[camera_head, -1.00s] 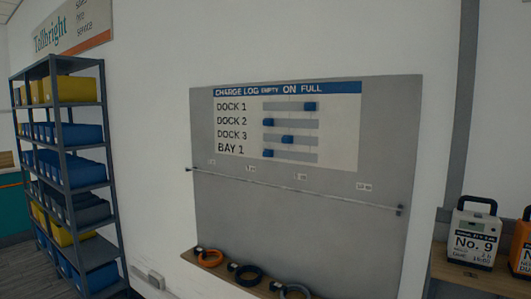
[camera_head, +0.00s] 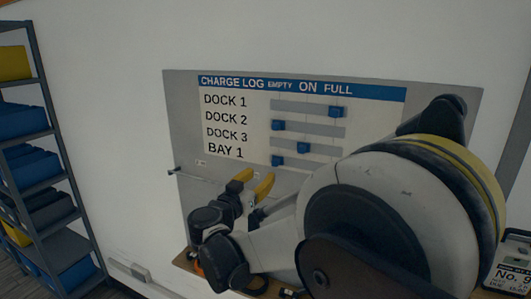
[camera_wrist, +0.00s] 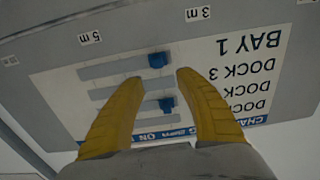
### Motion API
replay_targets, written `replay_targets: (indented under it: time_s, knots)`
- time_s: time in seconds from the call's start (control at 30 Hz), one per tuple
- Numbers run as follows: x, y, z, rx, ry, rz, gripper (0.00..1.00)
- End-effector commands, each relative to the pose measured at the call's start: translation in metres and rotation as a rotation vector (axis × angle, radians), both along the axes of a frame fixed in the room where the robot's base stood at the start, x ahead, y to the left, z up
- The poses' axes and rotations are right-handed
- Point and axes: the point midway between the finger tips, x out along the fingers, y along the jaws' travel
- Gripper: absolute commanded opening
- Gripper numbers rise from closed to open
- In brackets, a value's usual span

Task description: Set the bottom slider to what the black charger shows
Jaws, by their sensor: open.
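The charge log board (camera_head: 225,83) is on the wall, with sliders labelled DOCK 1, DOCK 2, DOCK 3 and BAY 1. The bottom slider's blue knob (camera_head: 277,160), in the BAY 1 row, is at the left, EMPTY end of its track. It also shows upside down in the wrist view (camera_wrist: 157,60). My gripper (camera_head: 252,182) is open and empty, below and left of that knob in the head view. In the wrist view the yellow fingers (camera_wrist: 158,82) point toward the board, with the knob just beyond the gap between their tips. No black charger is in view.
The DOCK 1 knob (camera_head: 336,112) is right, DOCK 2 (camera_head: 277,125) left, DOCK 3 (camera_head: 303,148) near the middle. A rail (camera_head: 173,172) runs below the panel. A white No. 9 charger (camera_head: 510,278) is partly cut off at right. A shelf rack (camera_head: 45,130) stands left.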

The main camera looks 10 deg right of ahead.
Motion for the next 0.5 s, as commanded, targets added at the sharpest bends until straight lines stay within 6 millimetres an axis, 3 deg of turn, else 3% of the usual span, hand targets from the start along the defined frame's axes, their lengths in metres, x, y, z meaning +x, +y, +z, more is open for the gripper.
replay_targets:
  time_s: [0.5]
  knots:
    - [0.072,-0.054,-0.001,0.0,0.002,-0.003,0.41]
